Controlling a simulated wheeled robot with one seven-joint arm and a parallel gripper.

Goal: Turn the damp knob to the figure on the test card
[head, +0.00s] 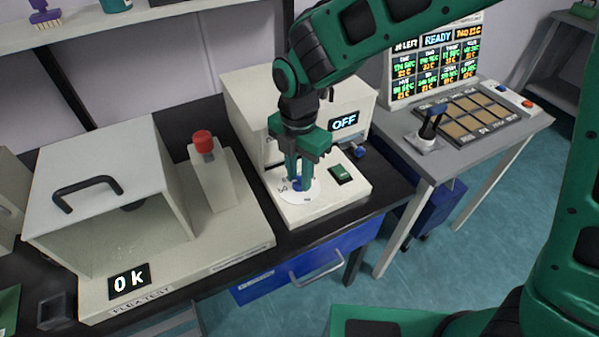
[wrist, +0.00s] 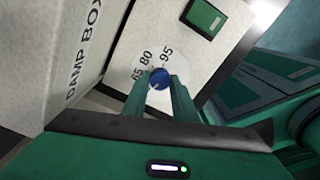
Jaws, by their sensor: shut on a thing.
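The damp knob is a small blue knob (wrist: 159,78) on a white dial marked 65, 80 and 95 in the wrist view. In the head view the knob (head: 298,184) shows partly between my fingers on the front ledge of the damp box (head: 253,100). My gripper (head: 298,188) points down and is shut on the knob; its two green fingers (wrist: 160,84) stand on either side of it. The knob's exact setting is too small to read. The damp box display (head: 344,122) reads OFF. I cannot pick out the test card.
A green rocker switch (head: 342,174) is right of the dial. The flex tester (head: 115,200), with a red knob (head: 203,142) and a display reading 0 k, stands left. A grey bench (head: 480,125) with a status screen (head: 437,60) stands right.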

